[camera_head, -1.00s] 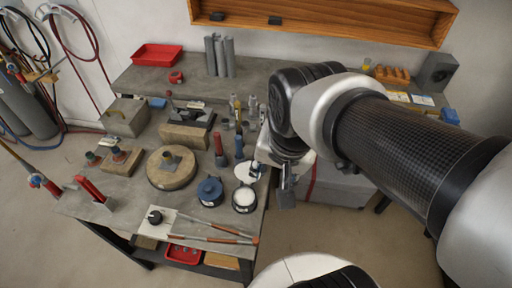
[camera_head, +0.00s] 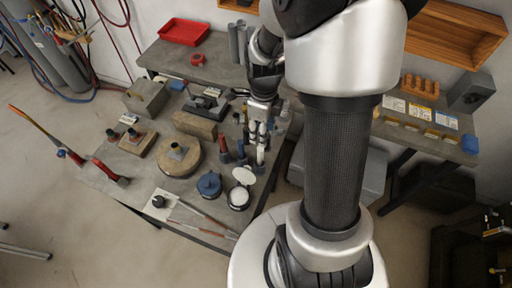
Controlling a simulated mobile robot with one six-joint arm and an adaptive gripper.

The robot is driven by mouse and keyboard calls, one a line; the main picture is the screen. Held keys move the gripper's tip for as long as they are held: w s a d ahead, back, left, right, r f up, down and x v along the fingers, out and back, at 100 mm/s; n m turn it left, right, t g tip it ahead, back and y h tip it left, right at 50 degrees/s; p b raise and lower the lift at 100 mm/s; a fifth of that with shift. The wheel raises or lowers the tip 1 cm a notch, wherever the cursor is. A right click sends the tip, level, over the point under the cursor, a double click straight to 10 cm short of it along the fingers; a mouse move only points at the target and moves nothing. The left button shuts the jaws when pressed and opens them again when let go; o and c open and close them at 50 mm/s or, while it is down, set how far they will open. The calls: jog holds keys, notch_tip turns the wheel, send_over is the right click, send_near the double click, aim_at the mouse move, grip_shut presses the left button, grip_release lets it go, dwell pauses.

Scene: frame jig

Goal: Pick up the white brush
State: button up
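My gripper (camera_head: 259,128) points down over the right edge of the workbench, beside the short red brush (camera_head: 224,150) and blue brush (camera_head: 241,150), which stand upright. A small pale upright piece (camera_head: 260,156), which looks like the white brush, is right below my gripper and partly covered by it. I cannot tell whether the fingers touch it or are around it. The fingers are too small and overlapped to show whether they are open or shut.
A white disc (camera_head: 244,175), a blue pot (camera_head: 209,185) and a round white-topped tin (camera_head: 238,197) stand close in front. A round wooden block (camera_head: 179,158) is to the left. Thin rods (camera_head: 202,222) lie at the bench's front edge.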

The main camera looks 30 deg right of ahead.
aim_at(260, 155)
notch_tip(260, 155, down, 9)
jog(key=shift+f+b, duration=0.1)
jog(key=shift+b, duration=0.8)
jog(key=shift+a+f+b, duration=0.15)
jog(key=shift+f+b, duration=0.25)
jog(key=shift+f, duration=0.95)
jog(key=shift+a+f+b, duration=0.1)
jog(key=shift+f+b, duration=0.25)
jog(key=shift+f, duration=0.95)
grip_shut()
